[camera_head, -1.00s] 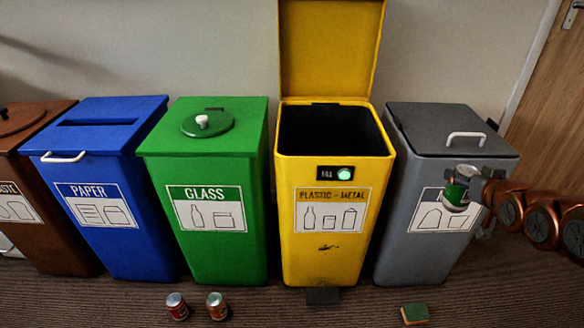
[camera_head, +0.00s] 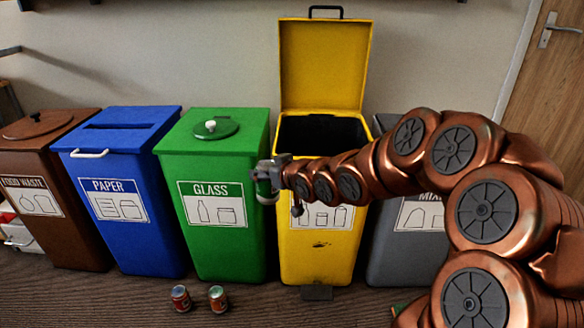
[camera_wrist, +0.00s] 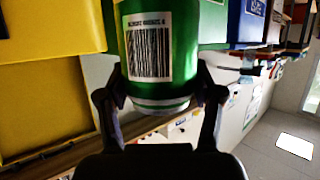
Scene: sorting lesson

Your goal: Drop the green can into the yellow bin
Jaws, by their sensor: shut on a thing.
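The green can (camera_wrist: 185,45) with a white barcode label fills the upper middle of the wrist view. My gripper (camera_wrist: 160,100) is shut on it, with one finger on each side. In the head view, my gripper (camera_head: 268,178) holds the can, small and partly hidden, before the border between the green bin and the yellow bin. The yellow bin (camera_head: 300,262) stands with its lid raised and its dark opening showing. My arm covers part of its front and label. The can is outside the opening, appearing lower than the rim in the picture.
The green glass bin (camera_head: 222,240), blue paper bin (camera_head: 150,235) and brown food waste bin (camera_head: 75,235) stand to the left. A grey bin (camera_head: 395,245) stands right, partly behind my arm.

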